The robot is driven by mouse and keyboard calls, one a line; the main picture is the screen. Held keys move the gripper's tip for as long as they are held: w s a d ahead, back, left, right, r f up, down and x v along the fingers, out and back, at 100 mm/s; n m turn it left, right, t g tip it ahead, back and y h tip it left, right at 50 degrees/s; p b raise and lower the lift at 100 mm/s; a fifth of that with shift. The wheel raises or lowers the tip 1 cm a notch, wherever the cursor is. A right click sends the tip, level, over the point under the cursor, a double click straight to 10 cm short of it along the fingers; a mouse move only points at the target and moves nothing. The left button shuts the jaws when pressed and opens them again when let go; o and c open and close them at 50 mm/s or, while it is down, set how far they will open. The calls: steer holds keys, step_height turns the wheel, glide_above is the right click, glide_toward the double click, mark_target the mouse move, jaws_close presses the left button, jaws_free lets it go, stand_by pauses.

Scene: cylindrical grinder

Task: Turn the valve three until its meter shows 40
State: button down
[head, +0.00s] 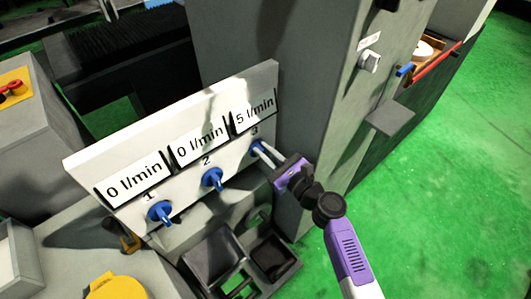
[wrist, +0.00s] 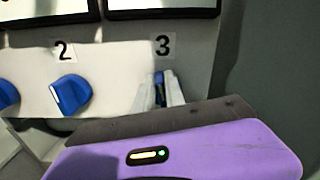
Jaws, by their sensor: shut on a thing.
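A white panel (head: 130,166) carries three blue valves below three meters. Valve three (head: 257,146) is at the right, under the meter (head: 254,113) that reads 5 l/min. It also shows in the wrist view (wrist: 159,78), mostly hidden between the fingers. My gripper (head: 260,148) is shut on valve three, and its two pale fingers (wrist: 160,90) lie on either side of the knob. Valve two (head: 212,179) and valve one (head: 160,212) stand to the left, each under a meter that reads 0 l/min. Valve two also shows in the wrist view (wrist: 71,94).
A grey machine column (head: 345,90) with a knob (head: 369,60) and a small ledge (head: 390,117) rises right of the panel. Dark open bins (head: 215,258) sit below the panel. Green floor (head: 440,200) is clear at the right.

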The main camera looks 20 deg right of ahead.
mark_target(252, 154)
steer(key=f+n+b, duration=0.1)
steer(key=n+b, duration=0.2)
steer(key=n, duration=0.1)
steer(key=a+n+b, duration=0.1)
steer(key=n+b, duration=0.3)
steer(key=a+f+n+b, duration=0.1)
steer(key=n+b, duration=0.3)
steer(key=shift+s+f+n, duration=0.3)
steer(key=shift+s, duration=0.05)
steer(key=shift+w+d+f+n+b, duration=0.1)
steer(key=shift+f+n+b, duration=0.2)
steer(key=shift+n+b, duration=1.4)
steer(key=shift+s+d+f+n+b, duration=0.1)
steer(key=shift+f+n+b, duration=0.25)
steer(key=shift+n+b, duration=1.35)
steer(key=shift+w+d+f+n+b, duration=0.1)
steer(key=shift+f+n+b, duration=0.2)
steer(key=shift+n+b, duration=1.4)
steer(key=c, duration=1.4)
jaws_free()
steer(key=shift+r, duration=0.1)
